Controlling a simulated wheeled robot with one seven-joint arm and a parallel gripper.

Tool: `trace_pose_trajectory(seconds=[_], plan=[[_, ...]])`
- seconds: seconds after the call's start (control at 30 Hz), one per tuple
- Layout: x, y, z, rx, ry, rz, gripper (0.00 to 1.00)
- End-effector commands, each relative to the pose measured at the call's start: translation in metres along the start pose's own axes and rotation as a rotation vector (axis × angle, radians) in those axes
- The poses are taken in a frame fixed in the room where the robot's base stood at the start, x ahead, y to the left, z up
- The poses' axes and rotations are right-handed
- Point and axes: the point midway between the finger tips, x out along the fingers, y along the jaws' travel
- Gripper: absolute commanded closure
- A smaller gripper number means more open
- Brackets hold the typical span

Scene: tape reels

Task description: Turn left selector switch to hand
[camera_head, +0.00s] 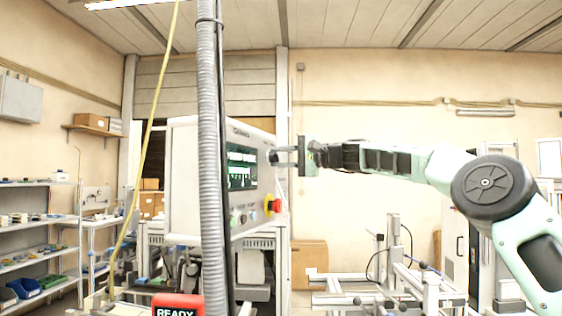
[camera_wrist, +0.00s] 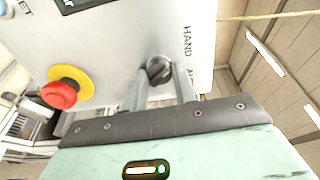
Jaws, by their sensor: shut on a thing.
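A light grey control box (camera_head: 185,195) stands left of centre in the head view, with a lit green screen (camera_head: 241,168). In the wrist view a dark round selector switch (camera_wrist: 160,69) sits on the panel face, with the printed word HAND beside it. My gripper (camera_head: 278,157) reaches the panel's right part from the right. In the wrist view its two grey fingers stand on either side of the switch knob, shut on it. The fingers partly hide the knob's sides, and its pointer position is hard to read.
A red emergency stop button on a yellow base (camera_wrist: 61,93) is left of my fingers in the wrist view. A grey corrugated hose (camera_head: 211,150) hangs in front of the box. A red READY sign (camera_head: 177,305) is at the bottom. Shelves (camera_head: 38,225) line the left.

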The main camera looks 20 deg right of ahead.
Motion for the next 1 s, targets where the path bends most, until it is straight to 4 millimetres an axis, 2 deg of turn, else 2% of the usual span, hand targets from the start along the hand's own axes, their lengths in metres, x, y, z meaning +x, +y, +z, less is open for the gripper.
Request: trace_pose_trajectory(seconds=[0.37, 0.4, 0.47, 0.8, 0.87, 1.0], plan=[[0.000, 0.002, 0.000, -0.003, -0.002, 0.003, 0.95], [0.000, 0.002, 0.000, -0.003, -0.002, 0.003, 0.67], [0.000, 0.002, 0.000, -0.003, -0.002, 0.003, 0.51], [-0.003, 0.001, 0.000, -0.003, 0.000, 0.001, 0.51], [-0.007, 0.002, -0.001, -0.003, 0.001, 0.001, 0.51], [-0.029, 0.005, -0.001, -0.004, 0.003, 0.001, 0.51]])
